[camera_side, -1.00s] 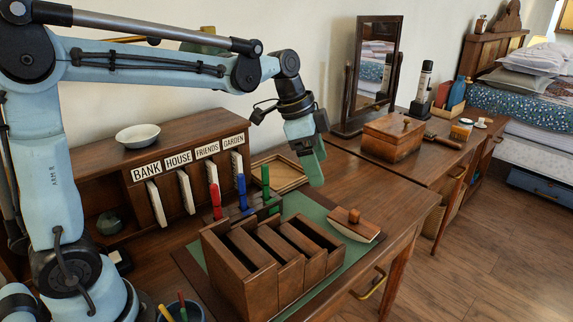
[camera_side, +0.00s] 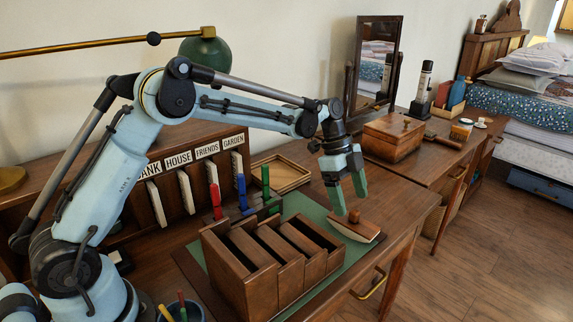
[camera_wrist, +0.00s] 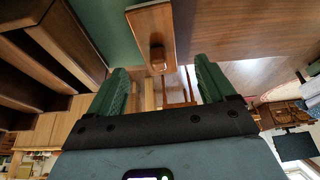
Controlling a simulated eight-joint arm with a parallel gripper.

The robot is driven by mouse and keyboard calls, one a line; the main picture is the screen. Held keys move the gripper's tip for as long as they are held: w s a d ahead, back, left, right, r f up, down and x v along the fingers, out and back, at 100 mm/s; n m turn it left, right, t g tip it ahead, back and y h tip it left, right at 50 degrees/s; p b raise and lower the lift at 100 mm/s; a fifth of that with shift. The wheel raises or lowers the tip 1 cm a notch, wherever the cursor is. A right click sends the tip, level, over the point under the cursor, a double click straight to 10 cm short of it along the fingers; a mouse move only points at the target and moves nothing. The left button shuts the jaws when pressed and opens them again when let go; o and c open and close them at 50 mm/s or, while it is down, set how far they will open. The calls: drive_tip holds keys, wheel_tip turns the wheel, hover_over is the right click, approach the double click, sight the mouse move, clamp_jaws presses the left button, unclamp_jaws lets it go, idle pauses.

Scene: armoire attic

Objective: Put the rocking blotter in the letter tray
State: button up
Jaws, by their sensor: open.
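The rocking blotter (camera_side: 357,227), a wooden block with a round knob, lies on the desk at the right edge of the green mat. It also shows in the wrist view (camera_wrist: 150,30), with its knob near the gap between the fingers. My gripper (camera_side: 351,204) is open and empty, pointing down just above the blotter. Its green fingers also show in the wrist view (camera_wrist: 160,70), spread to either side of the knob. The letter tray (camera_side: 281,172), a shallow light-wood tray, lies behind the mat, left of my gripper. It looks empty.
A wooden slotted sorter (camera_side: 270,262) stands on the green mat (camera_side: 300,206), left of the blotter. Red, blue and green upright pieces (camera_side: 242,195) stand between sorter and tray. A wooden box (camera_side: 393,137) and mirror (camera_side: 378,65) stand behind right.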

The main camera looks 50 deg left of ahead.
sight(354, 211)
drive_tip(key=shift+x, duration=3.3)
drive_tip(key=shift+s+r, duration=0.1)
drive_tip(key=c, duration=1.2)
drive_tip(key=shift+r, duration=0.15)
